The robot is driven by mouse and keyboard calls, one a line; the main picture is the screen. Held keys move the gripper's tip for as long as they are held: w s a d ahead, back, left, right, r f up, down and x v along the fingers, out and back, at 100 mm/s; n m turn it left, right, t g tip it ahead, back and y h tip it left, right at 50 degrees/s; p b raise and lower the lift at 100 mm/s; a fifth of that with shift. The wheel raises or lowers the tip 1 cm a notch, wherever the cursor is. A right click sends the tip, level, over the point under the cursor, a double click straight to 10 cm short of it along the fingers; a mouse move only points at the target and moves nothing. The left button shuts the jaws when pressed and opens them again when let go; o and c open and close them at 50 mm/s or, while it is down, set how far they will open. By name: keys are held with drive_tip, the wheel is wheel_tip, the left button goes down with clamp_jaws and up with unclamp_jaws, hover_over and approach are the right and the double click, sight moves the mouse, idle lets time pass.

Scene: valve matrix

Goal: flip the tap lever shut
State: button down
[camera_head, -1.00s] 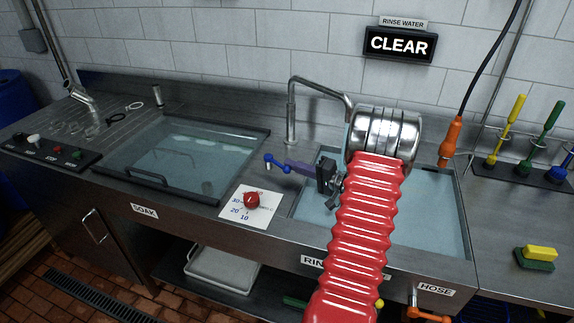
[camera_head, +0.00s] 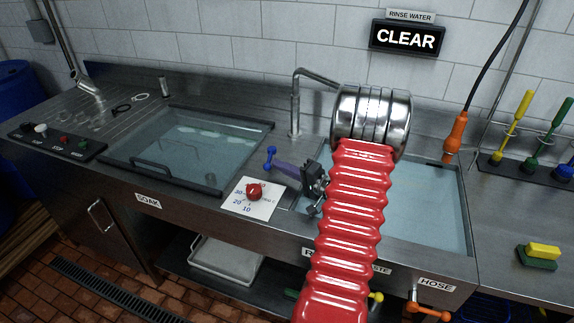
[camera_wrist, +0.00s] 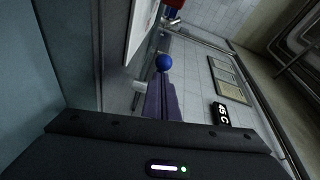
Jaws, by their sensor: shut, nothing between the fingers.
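A small blue lever (camera_head: 270,153) with a ball end stands on the strip between the two basins, left of the steel tap spout (camera_head: 296,110). I take it for the tap lever. In the wrist view its blue ball (camera_wrist: 163,62) shows just beyond my fingertips. My gripper (camera_head: 277,162) has purple fingers, shut and empty, pointing left at the lever. The tips are very close to it; I cannot tell whether they touch. The fingers and a dark gripper body hide part of the lever's surroundings. My red ribbed arm covers part of the rinse basin (camera_head: 462,215).
The soak basin (camera_head: 225,187) lies left. A red knob (camera_head: 254,192) sits on a white dial plate (camera_head: 240,206) in front of the lever. A sign (camera_head: 407,37) on the wall reads CLEAR. Brushes and a sponge (camera_head: 543,250) are at right.

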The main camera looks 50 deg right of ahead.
drive_tip(key=shift+w+a, duration=0.2)
drive_tip(key=shift+a, duration=0.05)
idle(0.3)
drive_tip(key=shift+s, duration=0.1)
drive_tip(key=s, duration=1.3)
drive_tip(key=shift+s+r, duration=0.3)
idle(0.3)
